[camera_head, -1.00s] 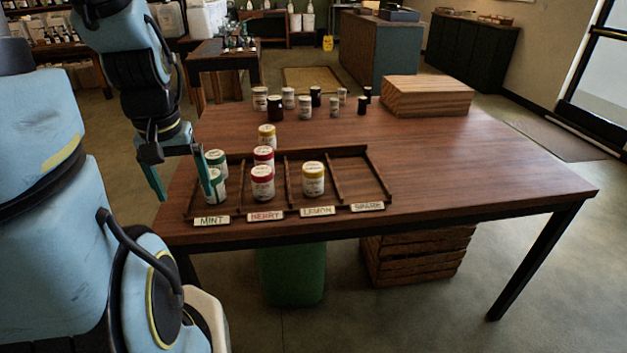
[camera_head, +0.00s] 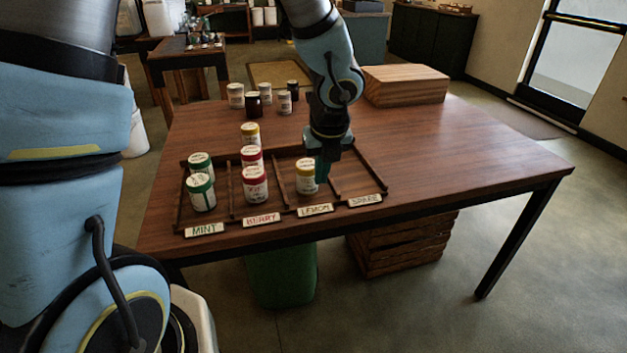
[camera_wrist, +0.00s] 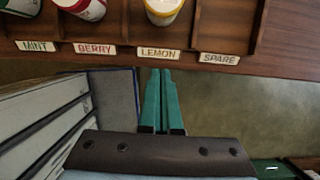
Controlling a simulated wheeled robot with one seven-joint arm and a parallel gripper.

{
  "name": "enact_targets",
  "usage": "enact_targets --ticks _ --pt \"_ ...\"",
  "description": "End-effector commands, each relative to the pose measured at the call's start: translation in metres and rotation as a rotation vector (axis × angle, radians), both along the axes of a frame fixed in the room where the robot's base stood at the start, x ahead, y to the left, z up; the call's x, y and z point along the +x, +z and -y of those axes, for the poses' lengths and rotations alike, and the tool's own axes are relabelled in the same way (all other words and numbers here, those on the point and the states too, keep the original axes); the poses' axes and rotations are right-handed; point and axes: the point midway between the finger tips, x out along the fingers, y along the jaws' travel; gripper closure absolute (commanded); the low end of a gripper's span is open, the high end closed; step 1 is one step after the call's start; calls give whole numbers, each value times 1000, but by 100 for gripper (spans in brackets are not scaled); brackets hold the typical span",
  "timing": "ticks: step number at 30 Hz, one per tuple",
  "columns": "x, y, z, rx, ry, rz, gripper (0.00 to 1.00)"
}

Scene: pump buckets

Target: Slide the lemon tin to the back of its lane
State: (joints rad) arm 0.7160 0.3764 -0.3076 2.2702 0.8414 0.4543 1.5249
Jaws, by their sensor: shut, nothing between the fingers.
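The lemon tin (camera_head: 307,178), white with a yellow lid, stands upright near the front of the LEMON lane, behind its label (camera_head: 315,210). The lane behind it is partly hidden by my arm. My gripper (camera_head: 322,172) shows just at the right edge of the tin in the head view; I cannot tell whether it touches. In the wrist view the green fingers (camera_wrist: 160,75) are together and empty, their tips just below the LEMON label (camera_wrist: 158,54). The lemon tin (camera_wrist: 163,12) shows beyond, cut off by the top edge.
Green-lidded tins (camera_head: 201,192) stand in the MINT lane and red-lidded tins (camera_head: 254,184) in the BERRY lane. Another yellow-lidded tin (camera_head: 250,133) stands behind the red ones. The SPARE lane (camera_head: 355,181) looks empty. Jars (camera_head: 236,95) and a wooden box (camera_head: 405,84) stand farther back.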

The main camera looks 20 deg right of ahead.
Motion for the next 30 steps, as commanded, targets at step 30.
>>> enact_targets --ticks 30 --pt "67 -88 7 -1 9 -1 100"
